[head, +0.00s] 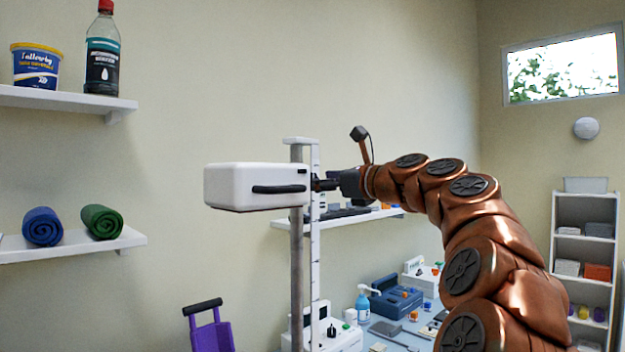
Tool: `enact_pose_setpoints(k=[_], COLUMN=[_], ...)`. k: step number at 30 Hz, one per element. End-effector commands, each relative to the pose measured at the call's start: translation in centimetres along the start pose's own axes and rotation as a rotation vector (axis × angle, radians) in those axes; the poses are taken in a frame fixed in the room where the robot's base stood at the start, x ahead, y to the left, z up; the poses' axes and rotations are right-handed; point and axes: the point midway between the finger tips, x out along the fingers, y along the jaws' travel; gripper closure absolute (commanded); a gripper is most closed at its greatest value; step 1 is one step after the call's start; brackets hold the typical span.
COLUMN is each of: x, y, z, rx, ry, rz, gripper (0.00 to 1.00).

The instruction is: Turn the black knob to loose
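A white box-shaped head (250,187) with a dark bar handle (290,188) on its front is mounted on an upright grey pole (296,265) beside a white marked strip (315,245). My gripper (322,184) points left, at the right side of this head, level with the handle. The dark fingers are at or very near the strip. A black knob there cannot be told apart from the dark fingers, so I cannot tell whether they touch or hold one. Another black knob (331,330) is on a white device (340,338) on the table below.
A wall shelf (290,222) with dark items runs behind my gripper. The blue table (385,325) below holds a pump bottle (363,305), a blue case (397,298) and small items. Left wall shelves hold rolled towels (42,226), a tub and a bottle.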

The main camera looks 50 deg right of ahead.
Motion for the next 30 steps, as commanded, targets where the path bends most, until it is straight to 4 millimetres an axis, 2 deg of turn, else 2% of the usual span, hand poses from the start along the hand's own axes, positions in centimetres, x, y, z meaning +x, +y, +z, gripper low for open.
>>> enact_pose_setpoints(k=[3, 6, 14, 30], x=[1.7, 2.4, 2.7, 2.7], y=[0.0, 0.1, 0.2, 0.2], z=[-0.1, -0.1, -0.1, 0.0], rx=[0.002, 0.002, 0.001, 0.001], ry=[0.003, 0.002, 0.000, 0.000], rz=[0.003, 0.005, 0.005, 0.006], gripper=[0.34, 0.34, 0.34, 0.90])
